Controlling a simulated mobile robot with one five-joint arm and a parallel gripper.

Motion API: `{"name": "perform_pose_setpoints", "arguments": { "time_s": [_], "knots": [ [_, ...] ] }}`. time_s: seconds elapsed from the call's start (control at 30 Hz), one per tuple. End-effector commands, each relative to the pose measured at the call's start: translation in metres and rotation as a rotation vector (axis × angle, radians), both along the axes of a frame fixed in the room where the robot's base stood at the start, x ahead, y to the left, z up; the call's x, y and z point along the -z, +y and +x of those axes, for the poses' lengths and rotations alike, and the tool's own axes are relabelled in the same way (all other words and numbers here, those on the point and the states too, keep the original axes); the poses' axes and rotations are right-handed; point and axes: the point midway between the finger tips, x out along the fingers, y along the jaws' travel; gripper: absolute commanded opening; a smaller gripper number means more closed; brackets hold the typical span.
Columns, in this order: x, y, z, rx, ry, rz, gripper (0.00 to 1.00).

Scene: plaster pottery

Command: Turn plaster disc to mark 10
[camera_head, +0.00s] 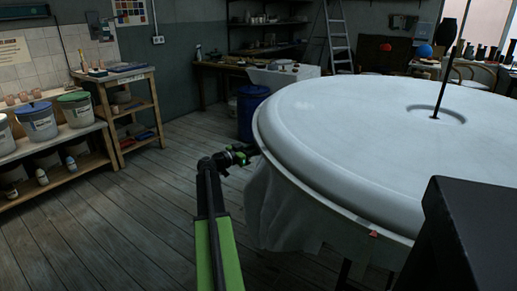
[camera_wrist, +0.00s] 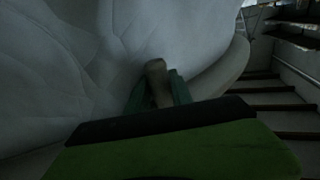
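The big round white plaster disc (camera_head: 330,130) lies flat on a cloth-draped stand at the right in the head view. A dark upright rod (camera_head: 440,85) stands in its central hollow. A small orange-red mark (camera_head: 373,234) shows on the rim below the disc's near edge. My gripper (camera_head: 248,151) is at the disc's left edge, low beside it. In the wrist view my gripper's dark green fingers (camera_wrist: 158,92) flank a tan peg-like piece (camera_wrist: 156,70), with pale plaster or cloth behind. Whether they press on it is too dark to tell. No number 10 is readable.
A blue bin (camera_head: 251,112) stands behind the disc's left side. Shelves with lidded buckets (camera_head: 37,122) and a wooden side table (camera_head: 128,115) line the left wall. A stepladder (camera_head: 338,40) is at the back. The plank floor (camera_head: 130,205) at left is clear.

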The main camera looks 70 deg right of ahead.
Motion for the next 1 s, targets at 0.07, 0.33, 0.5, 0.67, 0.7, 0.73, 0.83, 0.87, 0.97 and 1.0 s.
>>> {"name": "perform_pose_setpoints", "arguments": {
  "time_s": [0.07, 0.33, 0.5, 0.67, 0.7, 0.73, 0.83, 0.87, 0.97, 1.0],
  "knots": [
    [0.000, 0.000, 0.000, 0.000, 0.000, 0.000, 0.15],
    [0.000, 0.000, -0.001, 0.001, 0.000, 0.000, 0.00],
    [0.000, 0.001, -0.002, 0.001, 0.000, 0.000, 0.00],
    [0.000, 0.016, -0.011, -0.012, -0.001, 0.001, 0.00],
    [0.001, 0.021, -0.014, -0.016, -0.001, 0.002, 0.00],
    [0.001, 0.025, -0.017, -0.020, -0.002, 0.001, 0.00],
    [0.001, 0.033, -0.021, -0.032, -0.002, 0.003, 0.00],
    [0.001, 0.034, -0.022, -0.033, -0.002, 0.003, 0.00],
    [0.001, 0.031, -0.020, -0.037, -0.001, 0.001, 0.00],
    [0.000, 0.030, -0.019, -0.040, 0.000, 0.000, 0.00]
  ]
}}
